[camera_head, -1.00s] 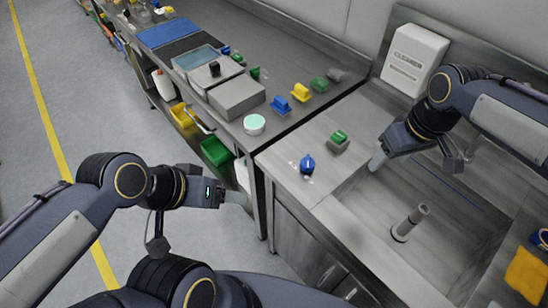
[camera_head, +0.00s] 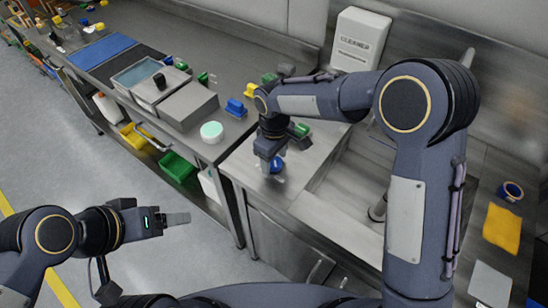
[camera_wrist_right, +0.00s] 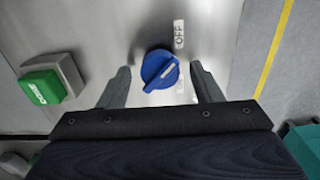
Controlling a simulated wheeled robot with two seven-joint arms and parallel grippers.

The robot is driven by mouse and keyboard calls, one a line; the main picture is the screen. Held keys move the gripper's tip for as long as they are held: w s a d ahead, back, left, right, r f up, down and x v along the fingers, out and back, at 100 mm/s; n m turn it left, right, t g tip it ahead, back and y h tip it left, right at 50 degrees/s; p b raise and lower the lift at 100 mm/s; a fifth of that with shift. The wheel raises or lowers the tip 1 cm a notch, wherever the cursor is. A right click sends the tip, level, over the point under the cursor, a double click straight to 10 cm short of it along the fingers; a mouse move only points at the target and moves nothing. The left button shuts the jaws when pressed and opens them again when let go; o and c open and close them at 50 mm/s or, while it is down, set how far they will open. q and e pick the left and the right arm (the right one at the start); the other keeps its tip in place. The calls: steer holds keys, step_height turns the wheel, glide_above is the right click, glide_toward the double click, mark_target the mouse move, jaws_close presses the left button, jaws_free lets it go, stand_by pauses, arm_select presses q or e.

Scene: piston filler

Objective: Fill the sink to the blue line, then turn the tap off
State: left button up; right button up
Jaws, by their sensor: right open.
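A round blue knob (camera_head: 277,166) sits on the steel counter left of the sink (camera_head: 335,212). An upright pipe (camera_head: 378,207) stands in the sink, partly behind my right arm. I see no clear water surface. The blue line is mostly hidden. My left gripper (camera_head: 178,219) hangs over the floor; its jaw gap is unclear.
A green button block (camera_wrist_right: 48,84) is close to the knob, also in the head view (camera_head: 301,130). A yellow cloth (camera_head: 502,228) and blue tape roll (camera_head: 510,191) lie right of the sink. A white cleaner dispenser (camera_head: 357,40) is on the back wall. The left counter holds containers and coloured blocks.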

steer(key=shift+f, duration=0.3)
steer(key=c, duration=1)
